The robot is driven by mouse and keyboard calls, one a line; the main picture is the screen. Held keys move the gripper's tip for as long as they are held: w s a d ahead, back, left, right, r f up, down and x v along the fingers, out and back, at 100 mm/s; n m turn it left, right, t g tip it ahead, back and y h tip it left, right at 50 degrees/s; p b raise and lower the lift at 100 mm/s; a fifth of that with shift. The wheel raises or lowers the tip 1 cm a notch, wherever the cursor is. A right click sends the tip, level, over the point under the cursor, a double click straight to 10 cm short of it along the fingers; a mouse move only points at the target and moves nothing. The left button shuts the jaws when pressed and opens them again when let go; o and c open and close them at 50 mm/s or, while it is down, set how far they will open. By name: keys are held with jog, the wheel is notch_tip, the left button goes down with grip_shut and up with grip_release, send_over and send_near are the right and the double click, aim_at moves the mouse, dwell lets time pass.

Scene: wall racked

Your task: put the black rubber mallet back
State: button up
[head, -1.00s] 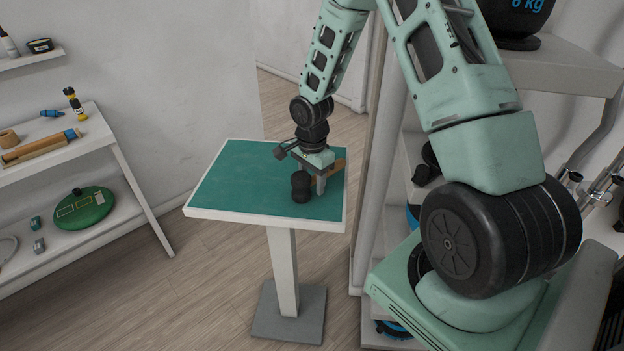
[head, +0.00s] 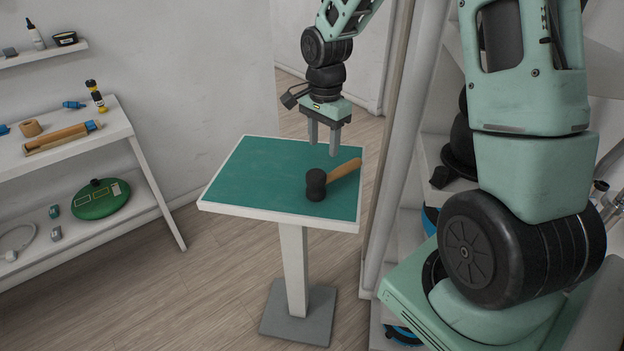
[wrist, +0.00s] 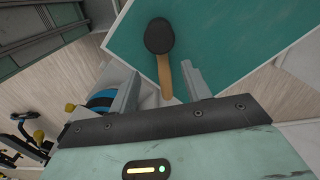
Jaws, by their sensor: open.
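The black rubber mallet (head: 316,184) lies on the green top of a small white pedestal table (head: 250,171). Its black head is toward the front and its wooden handle points to the right and back. My gripper (head: 323,155) is above the table, pointing down, open and empty, apart from the mallet. In the wrist view, the mallet head (wrist: 159,36) and handle show beyond the open fingers (wrist: 160,85).
A white shelf unit (head: 118,130) at left holds a wooden tool, a tape roll, a torch and a green round case (head: 101,200). A wall shelf (head: 50,52) is above. A rack (head: 412,170) stands close right of the table. Bare floor lies between.

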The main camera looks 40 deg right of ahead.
jog(key=s+a+r+n, duration=0.3)
jog(key=a+n, duration=0.3)
jog(key=a, duration=0.5)
jog(key=s+a+r+n, duration=0.1)
jog(key=s+a+n, duration=0.6)
jog(key=s+n, duration=0.2)
jog(key=s+a+r+n, duration=0.2)
jog(key=s+a+n, duration=0.6)
jog(key=s, duration=0.4)
jog(key=shift+a+n+y, duration=0.3)
jog(key=shift+n, duration=0.4)
jog(key=shift+s, duration=0.1)
